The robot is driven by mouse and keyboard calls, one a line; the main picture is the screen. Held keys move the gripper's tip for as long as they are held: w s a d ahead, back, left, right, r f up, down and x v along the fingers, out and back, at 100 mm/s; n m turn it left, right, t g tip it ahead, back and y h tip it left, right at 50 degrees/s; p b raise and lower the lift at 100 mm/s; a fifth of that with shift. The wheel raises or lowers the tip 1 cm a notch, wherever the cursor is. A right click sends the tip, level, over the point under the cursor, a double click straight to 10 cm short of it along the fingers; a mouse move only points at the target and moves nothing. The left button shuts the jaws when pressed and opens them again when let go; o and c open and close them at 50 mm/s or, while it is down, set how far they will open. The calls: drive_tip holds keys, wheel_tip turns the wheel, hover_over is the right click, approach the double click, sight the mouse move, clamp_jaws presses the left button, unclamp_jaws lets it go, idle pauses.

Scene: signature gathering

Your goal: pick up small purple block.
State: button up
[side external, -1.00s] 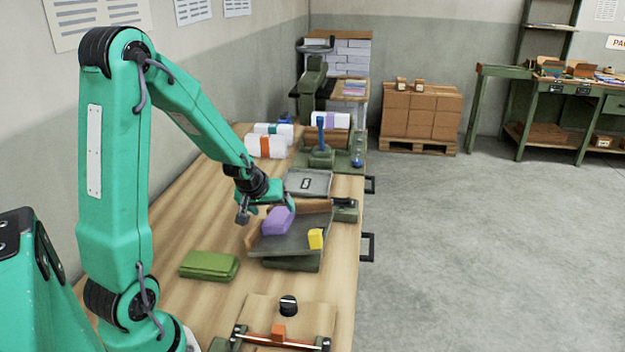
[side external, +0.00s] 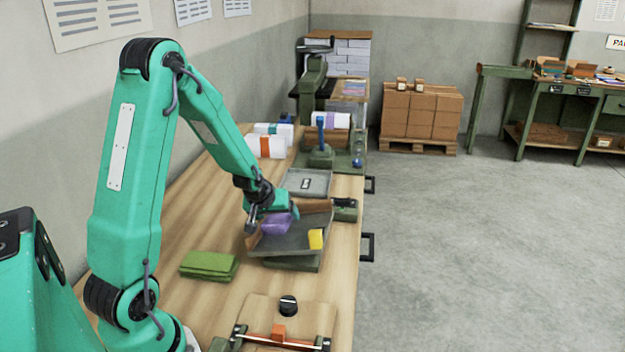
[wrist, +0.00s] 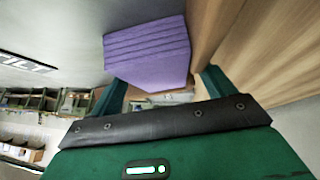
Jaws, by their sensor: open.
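The small purple block (side external: 277,223) lies in the grey tray with a wooden side wall. In the wrist view the purple block (wrist: 148,52) shows ridged layers and sits just ahead of the jaws, between the two green fingers. My gripper (side external: 272,210) is open and low over the tray at the block, hiding its upper part in the side view. The gripper (wrist: 163,92) also shows in the wrist view. I cannot tell whether a finger touches the block.
A yellow block (side external: 316,239) lies in the same tray (side external: 290,243), right of the purple block. A green stack (side external: 208,265) lies on the table to the left. A wooden board (side external: 300,312) is in front.

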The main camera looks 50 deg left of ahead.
sight(277, 216)
idle(0.4)
drive_tip(key=c, duration=1.1)
drive_tip(key=shift+c, duration=0.2)
drive_tip(key=shift+r, duration=0.15)
wheel_tip(277, 216, up, 10)
